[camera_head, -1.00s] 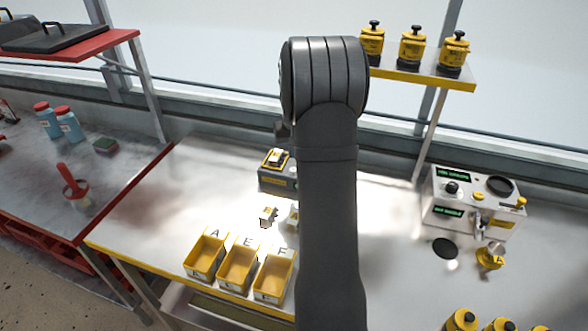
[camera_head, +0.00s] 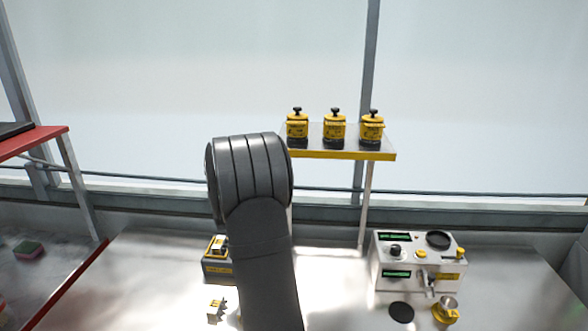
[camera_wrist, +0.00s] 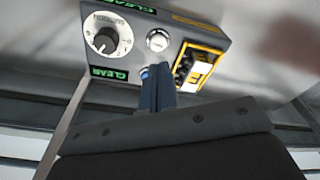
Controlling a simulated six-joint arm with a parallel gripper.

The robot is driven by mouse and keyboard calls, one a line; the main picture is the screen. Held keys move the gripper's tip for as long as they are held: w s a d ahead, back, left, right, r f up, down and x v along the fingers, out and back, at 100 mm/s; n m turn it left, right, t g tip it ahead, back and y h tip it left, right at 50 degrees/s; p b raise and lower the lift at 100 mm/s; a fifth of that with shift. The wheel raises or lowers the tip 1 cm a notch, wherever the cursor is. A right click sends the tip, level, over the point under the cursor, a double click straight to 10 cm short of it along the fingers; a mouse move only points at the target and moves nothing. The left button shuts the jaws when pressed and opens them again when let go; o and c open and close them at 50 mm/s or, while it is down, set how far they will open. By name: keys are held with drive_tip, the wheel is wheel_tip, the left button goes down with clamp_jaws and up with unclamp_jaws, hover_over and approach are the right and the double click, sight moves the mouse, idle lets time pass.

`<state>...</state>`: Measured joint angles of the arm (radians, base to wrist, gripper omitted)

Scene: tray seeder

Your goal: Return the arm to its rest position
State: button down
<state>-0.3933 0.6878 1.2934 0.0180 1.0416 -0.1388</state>
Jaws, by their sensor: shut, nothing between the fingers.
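My arm stands upright in the middle of the head view, its rounded joint above the bench. My gripper is hidden behind it there. In the wrist view my gripper (camera_wrist: 158,88) shows as two narrow blue-grey fingers, closed together and empty. They appear in front of a grey panel box (camera_wrist: 150,40) with a dial, green "CLEAR" labels and a yellow-framed part. I cannot tell whether the fingers touch it. In the head view a dark box with a yellow top (camera_head: 217,262) stands just left of my arm, partly covered by it.
A shelf (camera_head: 345,155) holding three yellow jars (camera_head: 334,130) stands behind, right of my arm. A white machine (camera_head: 405,265) is on the bench at right, with a black disc (camera_head: 401,312) and a yellow-and-metal part (camera_head: 446,311) before it. A small white-and-yellow piece (camera_head: 215,311) lies left.

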wheel_tip(320, 180, down, 5)
idle(0.3)
drive_tip(key=c, duration=2.2)
unclamp_jaws()
